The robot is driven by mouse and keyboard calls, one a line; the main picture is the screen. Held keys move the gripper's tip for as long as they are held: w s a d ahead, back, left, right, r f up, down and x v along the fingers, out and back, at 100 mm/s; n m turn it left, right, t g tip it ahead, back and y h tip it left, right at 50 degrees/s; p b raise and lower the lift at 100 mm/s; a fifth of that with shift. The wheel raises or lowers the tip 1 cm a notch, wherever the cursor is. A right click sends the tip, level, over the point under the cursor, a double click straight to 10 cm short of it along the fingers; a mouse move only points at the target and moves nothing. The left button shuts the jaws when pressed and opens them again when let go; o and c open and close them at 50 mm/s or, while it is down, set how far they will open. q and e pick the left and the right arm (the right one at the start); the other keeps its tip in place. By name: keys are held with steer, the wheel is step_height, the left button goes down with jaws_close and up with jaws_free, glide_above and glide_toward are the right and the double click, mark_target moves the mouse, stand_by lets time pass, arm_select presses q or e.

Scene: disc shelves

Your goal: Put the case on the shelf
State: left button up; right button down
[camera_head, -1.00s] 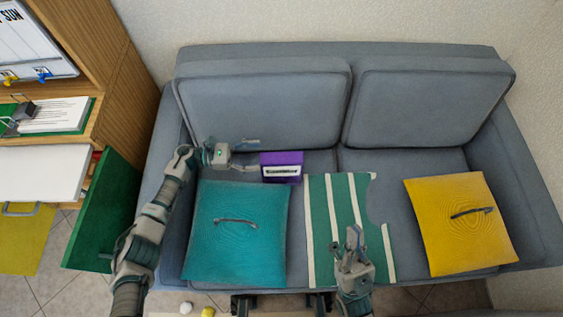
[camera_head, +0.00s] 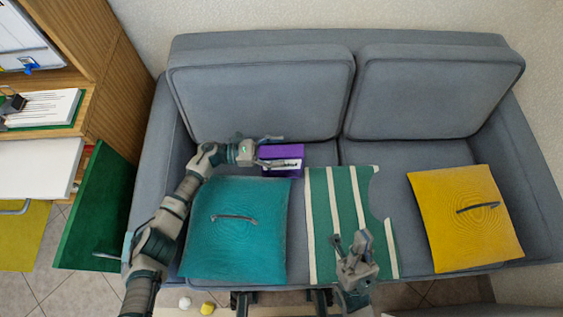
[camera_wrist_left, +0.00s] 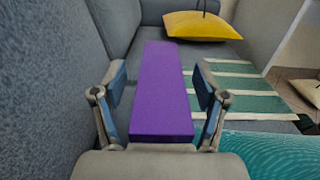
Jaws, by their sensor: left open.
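The purple case (camera_head: 283,172) with a white label strip stands on the sofa seat, behind the teal cushion. My left gripper (camera_head: 272,151) is open, with one finger behind the case and one in front of it. In the left wrist view the case (camera_wrist_left: 160,95) lies between the two open fingers of the gripper (camera_wrist_left: 160,90), with gaps on both sides. My right gripper (camera_head: 349,243) is over the front of the striped mat, away from the case; its fingers look spread apart. The wooden shelf unit (camera_head: 90,65) stands at the left.
The teal cushion (camera_head: 225,250) and yellow cushion (camera_head: 478,240) lie on the grey sofa (camera_head: 400,155), with the green striped mat (camera_head: 335,210) between them. A green door panel (camera_head: 95,215) stands open by the shelf. Papers (camera_head: 45,107) lie on a shelf board.

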arm_select(q)
jaws_close()
